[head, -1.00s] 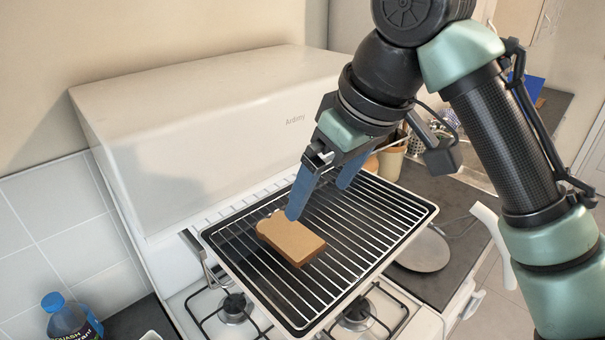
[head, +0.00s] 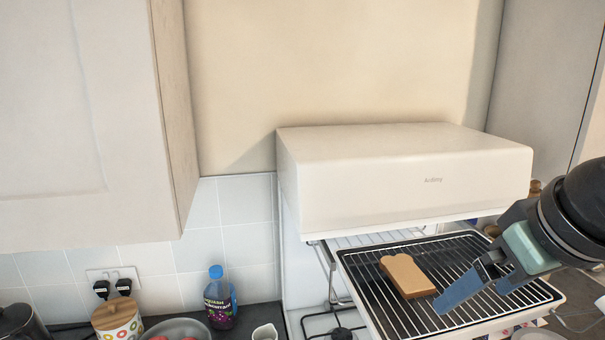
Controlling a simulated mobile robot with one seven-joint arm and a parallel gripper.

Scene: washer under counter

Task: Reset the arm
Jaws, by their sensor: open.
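My gripper (head: 492,291) is at the right of the head view, over the wire rack. Its two blue fingers are apart with nothing between them. A slice of bread (head: 407,276) lies flat on the rack, to the left of the fingers and apart from them. The rack (head: 374,322) sits in a pan that sticks out below a white hood marked with a brand name (head: 400,165). My arm leaves the picture at the right edge.
A gas hob (head: 342,333) is below the rack. On the counter at left stand a bottle with a blue cap (head: 219,298), a bowl (head: 176,328), a lidded jar (head: 117,321) and a white jug (head: 265,332). A wall cupboard (head: 85,120) fills the upper left.

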